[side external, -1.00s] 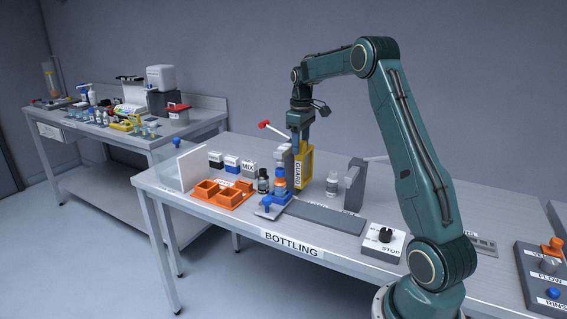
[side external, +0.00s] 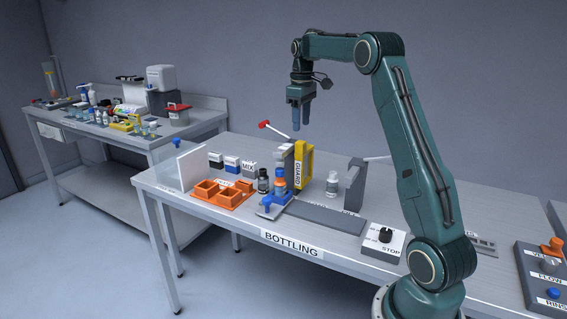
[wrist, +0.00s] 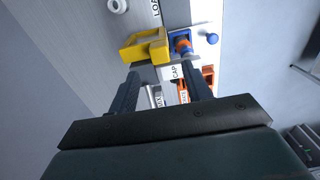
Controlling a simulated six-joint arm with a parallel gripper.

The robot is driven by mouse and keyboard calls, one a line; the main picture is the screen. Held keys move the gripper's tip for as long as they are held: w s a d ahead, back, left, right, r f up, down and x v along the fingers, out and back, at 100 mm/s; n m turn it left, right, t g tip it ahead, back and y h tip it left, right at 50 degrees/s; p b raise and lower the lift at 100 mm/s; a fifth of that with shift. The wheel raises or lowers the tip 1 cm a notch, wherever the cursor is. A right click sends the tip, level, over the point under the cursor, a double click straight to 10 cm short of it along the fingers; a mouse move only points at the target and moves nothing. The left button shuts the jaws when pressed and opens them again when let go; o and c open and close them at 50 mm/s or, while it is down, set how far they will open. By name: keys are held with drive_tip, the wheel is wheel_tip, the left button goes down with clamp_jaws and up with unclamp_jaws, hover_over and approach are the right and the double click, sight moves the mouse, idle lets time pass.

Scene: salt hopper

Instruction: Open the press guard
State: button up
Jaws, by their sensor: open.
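The yellow guard (side external: 307,161), lettered GUARD, stands upright on the right side of the press (side external: 284,157). A bottle with orange and blue parts (side external: 280,182) stands uncovered in front of the press, on a blue and grey base (side external: 268,209). My gripper (side external: 301,127) is above the guard, open and empty, fingers pointing down and clear of it. In the wrist view, the yellow guard (wrist: 145,46) lies just beyond my left fingertip, and the open fingers (wrist: 163,79) have nothing between them.
A red-tipped lever (side external: 265,125) sticks out behind the press. Orange trays (side external: 220,194) and a dark bottle (side external: 263,181) are to the left. A white-capped bottle (side external: 332,184) and a grey upright (side external: 354,185) stand to the right. A STOP knob box (side external: 384,240) sits at the front edge.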

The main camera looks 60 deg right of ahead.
wheel_tip(320, 180, up, 6)
idle(0.5)
drive_tip(key=shift+r, duration=0.1)
drive_tip(key=shift+a, duration=0.15)
drive_tip(key=s+a+r+t+h, duration=0.15)
drive_tip(key=s+a, duration=0.25)
drive_tip(key=a, duration=0.6)
drive_tip(key=s+a+r+t+y, duration=0.1)
drive_tip(key=s+a+r, duration=0.2)
drive_tip(key=a, duration=0.8)
drive_tip(key=s+a+f+t, duration=0.1)
drive_tip(key=s+a+f, duration=0.4)
drive_tip(key=s, duration=0.3)
drive_tip(key=s+a+f+t, duration=0.2)
drive_tip(key=s+a+f, duration=0.3)
drive_tip(key=s+a, duration=0.2)
drive_tip(key=shift+s+a, duration=0.3)
drive_tip(key=shift+s, duration=0.6)
